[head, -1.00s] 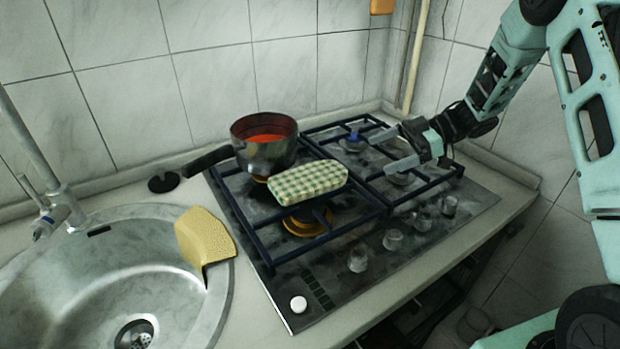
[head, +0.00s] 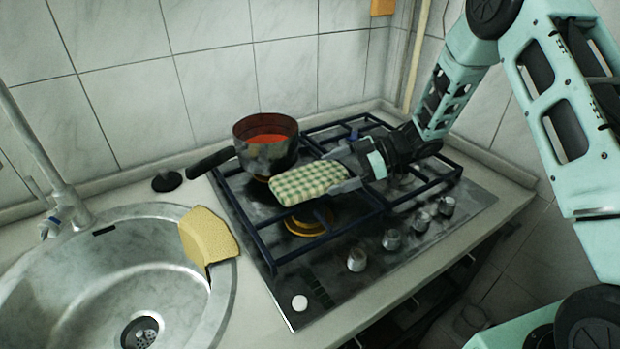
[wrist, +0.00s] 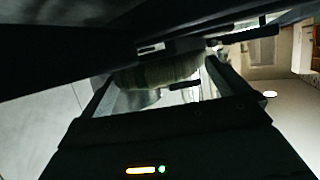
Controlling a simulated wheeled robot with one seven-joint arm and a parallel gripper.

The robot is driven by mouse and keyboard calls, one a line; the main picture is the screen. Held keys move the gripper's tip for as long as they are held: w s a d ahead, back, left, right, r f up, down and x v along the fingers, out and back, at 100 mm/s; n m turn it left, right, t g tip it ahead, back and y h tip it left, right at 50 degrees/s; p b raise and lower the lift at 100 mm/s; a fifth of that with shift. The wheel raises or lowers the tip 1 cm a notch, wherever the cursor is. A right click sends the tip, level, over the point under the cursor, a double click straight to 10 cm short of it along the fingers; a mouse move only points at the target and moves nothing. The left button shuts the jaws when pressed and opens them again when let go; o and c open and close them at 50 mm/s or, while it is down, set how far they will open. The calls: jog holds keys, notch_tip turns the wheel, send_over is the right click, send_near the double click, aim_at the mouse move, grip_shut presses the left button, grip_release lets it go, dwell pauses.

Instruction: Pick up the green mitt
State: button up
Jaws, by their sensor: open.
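The green mitt (head: 306,184) is a green-and-white checked pad lying on the stove grate, in front of the pot. My gripper (head: 345,174) is at the mitt's right end, with its fingers apart and the mitt's end appearing to be between them. In the wrist view, the mitt (wrist: 158,74) shows dimly between the two fingers of my gripper (wrist: 155,85). I cannot tell whether either finger touches it. The mitt's right end is partly hidden by the gripper in the head view.
A pot (head: 268,153) with red contents stands just behind the mitt, its dark handle pointing left. The stove (head: 340,270) has raised dark grates and several front knobs. Tiled walls close the back.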

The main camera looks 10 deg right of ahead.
jog(key=c, duration=0.7)
jog(key=shift+r, duration=0.1)
